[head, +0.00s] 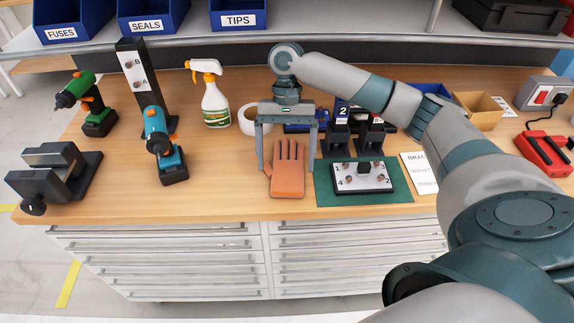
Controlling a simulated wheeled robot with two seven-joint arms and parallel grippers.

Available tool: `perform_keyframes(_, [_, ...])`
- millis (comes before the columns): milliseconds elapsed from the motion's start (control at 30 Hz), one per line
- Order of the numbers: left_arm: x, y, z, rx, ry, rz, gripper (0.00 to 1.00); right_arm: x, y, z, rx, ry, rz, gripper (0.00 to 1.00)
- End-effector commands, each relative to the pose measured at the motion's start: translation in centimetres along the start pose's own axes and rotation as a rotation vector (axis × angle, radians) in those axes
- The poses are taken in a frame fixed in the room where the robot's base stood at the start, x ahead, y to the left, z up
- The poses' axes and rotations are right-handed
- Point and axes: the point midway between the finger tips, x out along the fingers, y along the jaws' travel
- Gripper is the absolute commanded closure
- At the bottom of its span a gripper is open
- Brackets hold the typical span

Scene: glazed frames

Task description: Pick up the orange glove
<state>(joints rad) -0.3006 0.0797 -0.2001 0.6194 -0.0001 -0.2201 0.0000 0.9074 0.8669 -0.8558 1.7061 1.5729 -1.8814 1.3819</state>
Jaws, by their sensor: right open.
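The orange glove (288,177) lies on the wooden workbench near its front edge, left of a green mat, with its fingers pointing to the back. My right gripper (286,170) is open above the glove's finger end, pointing down. One finger shows at the glove's left side and the other at its right side. Nothing is held between them. I cannot tell exactly how high the fingertips are above the bench. My left gripper is not in view.
The green mat (325,190) carries a white plate with knobs (361,178). A blue drill (163,147), a spray bottle (214,100) and a white tape roll (246,118) stand left of the gripper. A vise (55,175) is at far left. Bench front between drill and glove is clear.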

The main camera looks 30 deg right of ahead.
Motion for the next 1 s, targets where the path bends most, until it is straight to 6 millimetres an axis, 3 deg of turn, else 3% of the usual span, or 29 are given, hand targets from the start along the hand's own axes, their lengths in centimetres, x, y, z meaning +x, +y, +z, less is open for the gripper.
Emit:
perform_keyframes(367, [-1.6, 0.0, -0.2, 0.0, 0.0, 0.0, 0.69, 4.1, 0.5, 0.4, 0.0, -0.002, 0.002, 0.12])
perform_keyframes(867, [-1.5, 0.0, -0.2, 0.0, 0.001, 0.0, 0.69, 4.3, 0.5, 0.3, -0.001, 0.0, 0.001, 0.12])
perform_keyframes(1000, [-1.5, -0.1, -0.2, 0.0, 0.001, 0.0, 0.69, 4.3, 0.5, 0.3, -0.001, 0.0, 0.0, 0.4])
